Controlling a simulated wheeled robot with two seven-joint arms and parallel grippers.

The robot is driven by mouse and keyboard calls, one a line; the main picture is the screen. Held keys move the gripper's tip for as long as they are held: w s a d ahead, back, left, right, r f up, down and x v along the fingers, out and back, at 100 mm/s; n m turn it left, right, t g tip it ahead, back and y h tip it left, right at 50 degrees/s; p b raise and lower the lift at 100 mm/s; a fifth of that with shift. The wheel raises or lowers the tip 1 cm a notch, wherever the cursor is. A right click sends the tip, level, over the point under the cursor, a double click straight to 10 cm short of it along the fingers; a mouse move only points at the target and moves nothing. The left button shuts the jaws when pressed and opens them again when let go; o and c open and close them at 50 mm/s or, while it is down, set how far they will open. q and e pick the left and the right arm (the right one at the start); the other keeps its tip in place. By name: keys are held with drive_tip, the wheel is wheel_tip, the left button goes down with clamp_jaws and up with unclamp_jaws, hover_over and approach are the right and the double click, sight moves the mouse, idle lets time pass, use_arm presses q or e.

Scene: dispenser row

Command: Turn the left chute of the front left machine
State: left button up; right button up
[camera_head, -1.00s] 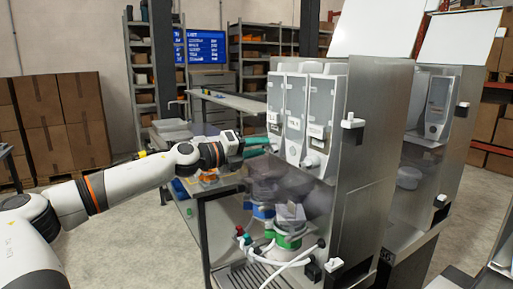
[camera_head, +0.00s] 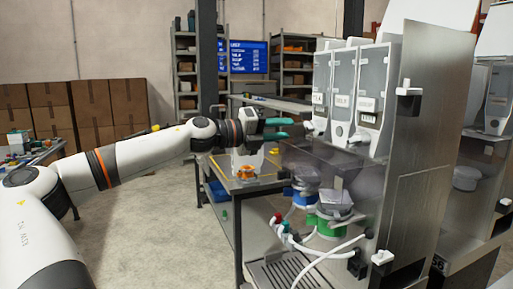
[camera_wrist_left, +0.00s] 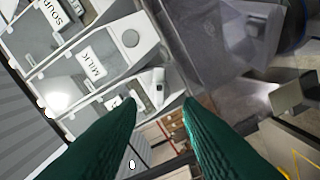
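The front left machine (camera_head: 425,150) is a steel dispenser with three grey hoppers side by side on its face. Its left chute (camera_head: 308,126) is a small pale spout below the left hopper (camera_head: 321,82). My left gripper (camera_head: 285,127) has green fingers and points at this chute from the left. In the left wrist view the gripper (camera_wrist_left: 160,103) is open, its fingers apart with nothing gripped. The left chute (camera_wrist_left: 158,88) lies just beyond and between the fingertips. Contact cannot be told. The middle chute (camera_wrist_left: 130,39) is round. My right gripper is not in view.
Below the hoppers are a clear cover, blue (camera_head: 305,198) and green (camera_head: 331,230) mixing parts, white hoses and a drip grate (camera_head: 287,270). A second machine (camera_head: 488,150) stands at right. A table (camera_head: 235,186) is behind my left arm. The floor at left is open.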

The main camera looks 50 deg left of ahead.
use_arm(q)
drive_tip(key=b+v, duration=0.2)
drive_tip(key=v, duration=0.4)
drive_tip(key=shift+b, duration=0.35)
drive_tip(key=shift+s, duration=0.1)
